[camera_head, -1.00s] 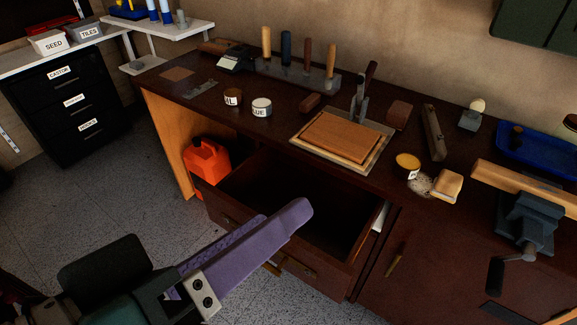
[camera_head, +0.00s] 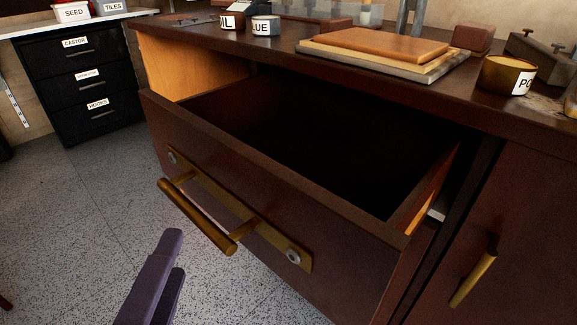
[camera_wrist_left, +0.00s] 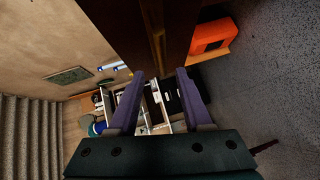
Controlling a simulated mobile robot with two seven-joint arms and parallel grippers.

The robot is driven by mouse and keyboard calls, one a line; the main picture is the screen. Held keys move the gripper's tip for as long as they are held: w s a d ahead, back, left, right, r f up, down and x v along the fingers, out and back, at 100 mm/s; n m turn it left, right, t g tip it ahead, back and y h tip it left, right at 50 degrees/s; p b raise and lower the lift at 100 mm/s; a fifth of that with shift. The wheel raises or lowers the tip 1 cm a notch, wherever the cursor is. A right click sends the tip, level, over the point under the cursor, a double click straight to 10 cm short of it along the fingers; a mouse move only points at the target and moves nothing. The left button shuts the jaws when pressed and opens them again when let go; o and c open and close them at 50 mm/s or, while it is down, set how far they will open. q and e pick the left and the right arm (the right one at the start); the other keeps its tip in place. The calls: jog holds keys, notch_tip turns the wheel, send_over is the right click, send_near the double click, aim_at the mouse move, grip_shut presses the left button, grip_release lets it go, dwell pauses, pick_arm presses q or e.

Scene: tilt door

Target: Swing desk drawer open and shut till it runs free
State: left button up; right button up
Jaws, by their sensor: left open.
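The desk drawer (camera_head: 330,155) is pulled open and looks empty and dark inside. Its dark brown front (camera_head: 350,255) carries a brass bar handle (camera_head: 198,217) on a brass plate. My left gripper (camera_head: 172,253) shows only its purple fingers at the lower left, below the handle and apart from it in the picture. In the left wrist view the gripper (camera_wrist_left: 160,85) has its fingers spread with nothing held. A dark brown panel (camera_wrist_left: 125,35) with a brass strip (camera_wrist_left: 158,30) lies beyond the fingertips there. My right gripper is not in view.
The desktop holds a wooden board (camera_head: 380,45), labelled tins (camera_head: 265,26) and a brass-coloured pot (camera_head: 507,75). A cupboard door with a brass handle (camera_head: 473,278) is at the right. A black drawer cabinet (camera_head: 85,80) stands back left. Speckled floor (camera_head: 90,210) is clear.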

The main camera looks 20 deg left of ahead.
aim_at(189, 216)
pick_arm(q)
jog(key=b+x, duration=0.1)
jog(key=x, duration=0.9)
jog(key=shift+s+a+f, duration=0.1)
jog(key=shift+s+f, duration=0.05)
grip_shut()
dwell(1.1)
